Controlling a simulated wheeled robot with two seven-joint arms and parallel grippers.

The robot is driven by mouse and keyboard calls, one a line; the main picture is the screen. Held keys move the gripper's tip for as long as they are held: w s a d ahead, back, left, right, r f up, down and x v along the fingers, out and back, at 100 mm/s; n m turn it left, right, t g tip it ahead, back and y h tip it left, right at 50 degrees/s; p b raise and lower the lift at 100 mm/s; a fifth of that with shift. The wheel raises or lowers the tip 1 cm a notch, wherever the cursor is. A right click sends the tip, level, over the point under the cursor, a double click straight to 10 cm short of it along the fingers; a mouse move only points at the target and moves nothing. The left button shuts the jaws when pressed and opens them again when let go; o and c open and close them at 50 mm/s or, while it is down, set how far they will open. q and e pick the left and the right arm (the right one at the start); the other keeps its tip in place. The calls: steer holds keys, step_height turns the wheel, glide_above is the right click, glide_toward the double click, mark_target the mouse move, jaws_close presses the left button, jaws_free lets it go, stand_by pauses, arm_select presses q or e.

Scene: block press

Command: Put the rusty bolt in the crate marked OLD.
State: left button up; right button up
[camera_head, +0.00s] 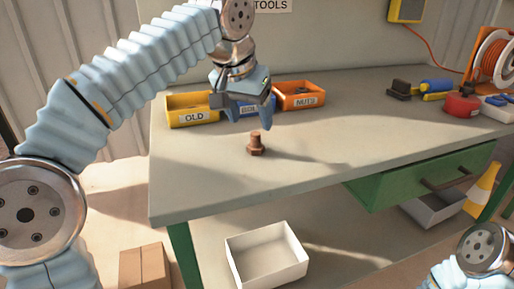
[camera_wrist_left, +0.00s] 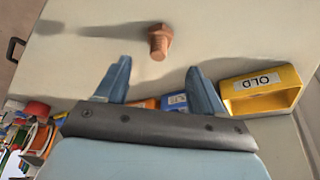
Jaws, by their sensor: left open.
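The rusty bolt (camera_head: 256,143) stands on the bench top, brown and alone. It also shows in the left wrist view (camera_wrist_left: 159,42), ahead of the fingertips and apart from them. My left gripper (camera_head: 251,119) is open and empty, above and slightly left of the bolt. Its two blue fingers (camera_wrist_left: 157,70) show apart in the left wrist view. The yellow crate marked OLD (camera_head: 194,118) stands at the left of a row of crates, left of my left gripper. It also shows at the right of the left wrist view (camera_wrist_left: 262,92). My right gripper is out of view.
A blue crate (camera_head: 249,109), partly hidden by my left gripper, stands beside the yellow one, then an orange crate marked NUTS (camera_head: 301,101). Tools, a red tape roll (camera_head: 461,106) and an orange cable reel (camera_head: 493,58) lie at the right. The bench's front middle is clear.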

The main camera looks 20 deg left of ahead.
mark_target(255, 134)
arm_select(q)
steer(key=x, duration=0.3)
steer(key=b+x, duration=0.1)
steer(key=x, duration=0.3)
steer(key=shift+s+d+f, duration=0.1)
steer(key=shift+s+f, duration=0.05)
steer(key=shift+s, duration=0.05)
steer(key=shift+c, duration=0.5)
jaws_close()
